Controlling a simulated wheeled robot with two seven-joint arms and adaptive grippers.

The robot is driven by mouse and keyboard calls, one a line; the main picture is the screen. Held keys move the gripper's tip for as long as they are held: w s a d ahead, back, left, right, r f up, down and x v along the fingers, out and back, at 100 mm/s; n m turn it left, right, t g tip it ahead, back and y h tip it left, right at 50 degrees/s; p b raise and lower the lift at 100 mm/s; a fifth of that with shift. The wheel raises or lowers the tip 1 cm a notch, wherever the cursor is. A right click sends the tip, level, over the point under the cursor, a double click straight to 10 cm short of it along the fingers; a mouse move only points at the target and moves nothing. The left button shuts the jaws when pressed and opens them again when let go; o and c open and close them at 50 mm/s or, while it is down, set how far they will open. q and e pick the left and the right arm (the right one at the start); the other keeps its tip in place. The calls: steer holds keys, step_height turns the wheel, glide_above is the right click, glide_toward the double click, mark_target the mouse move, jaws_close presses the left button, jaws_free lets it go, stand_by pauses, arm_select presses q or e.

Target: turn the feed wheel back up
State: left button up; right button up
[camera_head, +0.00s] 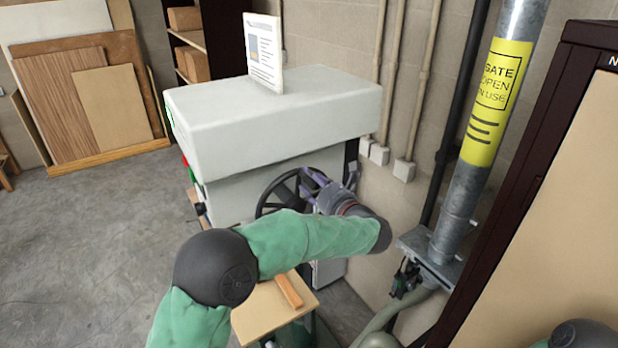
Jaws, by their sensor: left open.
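The feed wheel (266,208) is a black spoked handwheel on the side of a pale grey machine (270,125). My left gripper (308,182), purple and grey, is open at the wheel's right side. Its fingers overlap the rim in this view; I cannot tell whether they touch it. My left arm in its green sleeve covers the lower part of the wheel. My right gripper is not in view; only a bit of dark and green arm shows at the lower right corner.
A wooden stool top (262,312) with an orange-brown block (288,291) stands below my left arm. A metal duct (485,130) with a yellow gate label and a dark cabinet (545,190) stand at the right. Boards (100,100) lean at the back left.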

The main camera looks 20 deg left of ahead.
arm_select(q)
steer(key=v, duration=1)
